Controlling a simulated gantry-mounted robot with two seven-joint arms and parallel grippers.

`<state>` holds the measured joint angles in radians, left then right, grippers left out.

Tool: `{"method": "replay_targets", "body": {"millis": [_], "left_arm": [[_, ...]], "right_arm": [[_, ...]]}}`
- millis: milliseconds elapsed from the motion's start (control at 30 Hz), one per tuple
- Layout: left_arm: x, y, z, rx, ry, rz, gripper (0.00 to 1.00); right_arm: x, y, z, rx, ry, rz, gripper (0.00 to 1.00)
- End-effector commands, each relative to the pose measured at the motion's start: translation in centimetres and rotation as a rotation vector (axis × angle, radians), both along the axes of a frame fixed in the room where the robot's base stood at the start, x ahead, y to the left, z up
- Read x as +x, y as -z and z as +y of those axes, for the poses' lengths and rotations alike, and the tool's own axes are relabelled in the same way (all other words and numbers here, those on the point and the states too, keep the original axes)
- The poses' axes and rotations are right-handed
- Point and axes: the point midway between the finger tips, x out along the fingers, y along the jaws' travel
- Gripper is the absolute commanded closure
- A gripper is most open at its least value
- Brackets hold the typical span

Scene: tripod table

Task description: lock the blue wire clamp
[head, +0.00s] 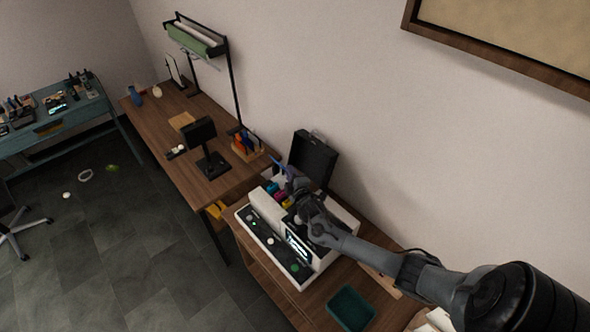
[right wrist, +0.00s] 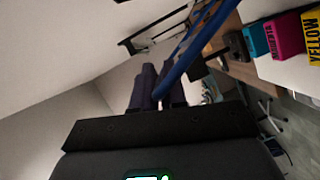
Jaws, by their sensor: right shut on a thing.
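The machine is a white and black printer-like unit (head: 270,241) on the wooden table. The blue wire clamp shows as a small blue piece (head: 277,162) at the back of the machine in the head view. In the right wrist view it is a long blue bar (right wrist: 200,42) running up and right from the fingers. My right gripper (head: 289,174) reaches over the machine from the right. In the right wrist view its dark fingers (right wrist: 160,88) are shut on the near end of the blue bar. The clamp's far end and its catch cannot be made out. My left gripper is not in view.
An open black lid (head: 314,158) stands behind the machine. A dark green tray (head: 350,308) lies on the table in front. A black stand (head: 205,148) is farther left.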

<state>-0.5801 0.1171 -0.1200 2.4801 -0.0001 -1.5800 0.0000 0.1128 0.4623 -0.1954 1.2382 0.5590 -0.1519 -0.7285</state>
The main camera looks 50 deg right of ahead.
Motion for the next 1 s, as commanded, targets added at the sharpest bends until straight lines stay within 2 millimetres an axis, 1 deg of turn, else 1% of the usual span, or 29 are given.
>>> {"method": "replay_targets", "body": {"millis": [200, 600, 633, 733, 767, 1000], "left_arm": [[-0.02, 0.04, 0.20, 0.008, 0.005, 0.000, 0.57], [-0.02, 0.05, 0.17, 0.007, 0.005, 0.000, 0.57], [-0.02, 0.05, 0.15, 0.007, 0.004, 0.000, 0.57], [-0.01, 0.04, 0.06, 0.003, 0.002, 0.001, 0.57], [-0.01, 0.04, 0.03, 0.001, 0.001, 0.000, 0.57], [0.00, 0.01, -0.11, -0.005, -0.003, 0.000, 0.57]], "right_arm": [[0.09, 0.46, 0.66, 0.002, -0.002, 0.002, 1.00], [0.08, 0.53, 0.68, 0.003, -0.001, 0.003, 1.00], [0.08, 0.53, 0.68, 0.003, -0.001, 0.003, 0.84], [0.09, 0.51, 0.66, 0.002, -0.001, 0.002, 0.68], [0.09, 0.50, 0.66, 0.002, -0.001, 0.002, 0.66], [0.06, 0.45, 0.70, 0.002, 0.000, 0.001, 0.66]]}}
